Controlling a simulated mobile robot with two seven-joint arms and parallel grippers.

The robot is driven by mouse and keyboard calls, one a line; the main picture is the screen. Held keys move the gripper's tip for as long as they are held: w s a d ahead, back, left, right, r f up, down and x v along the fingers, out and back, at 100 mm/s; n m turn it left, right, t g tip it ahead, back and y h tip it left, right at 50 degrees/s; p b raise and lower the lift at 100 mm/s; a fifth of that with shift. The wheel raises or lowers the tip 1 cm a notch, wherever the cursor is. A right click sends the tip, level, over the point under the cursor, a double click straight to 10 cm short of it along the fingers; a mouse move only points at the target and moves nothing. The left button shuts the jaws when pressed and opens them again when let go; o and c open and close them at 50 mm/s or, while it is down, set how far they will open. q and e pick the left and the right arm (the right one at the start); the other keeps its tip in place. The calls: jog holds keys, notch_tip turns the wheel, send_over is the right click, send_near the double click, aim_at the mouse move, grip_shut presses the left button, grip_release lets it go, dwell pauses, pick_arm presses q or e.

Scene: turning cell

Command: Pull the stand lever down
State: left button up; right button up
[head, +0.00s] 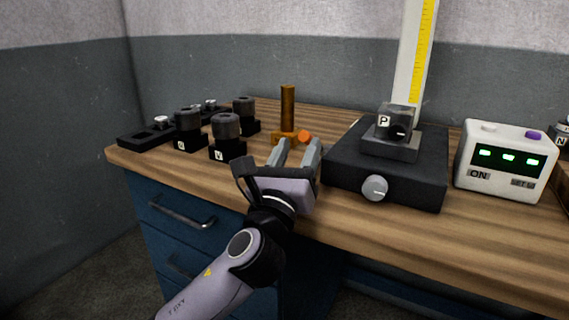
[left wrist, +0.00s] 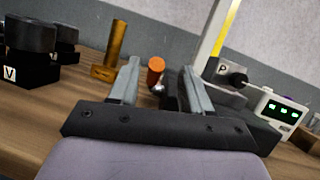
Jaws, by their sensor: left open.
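A lever with an orange end (head: 304,136) shows beside a small brown post (head: 288,108) on an orange base, on the bench. I take it for the stand lever, though its pivot is hidden. In the left wrist view the lever's orange end (left wrist: 155,71) stands between my fingers, with a bright metal part below it. My left gripper (head: 295,146) is open, its fingers pointing at the lever from the front; I cannot tell whether they touch it. It also shows in the left wrist view (left wrist: 160,75). My right gripper is not in view.
A black base (head: 400,185) with a silver knob, a block marked P (head: 395,122) and a tall yellow scale stands close right. A white box (head: 504,172) with green displays is further right. Black holders, one marked V (head: 228,150), stand left on the wooden bench (head: 330,225).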

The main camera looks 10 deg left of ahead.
pick_arm(q)
jog(key=s, duration=0.7)
jog(key=shift+a+p, duration=0.45)
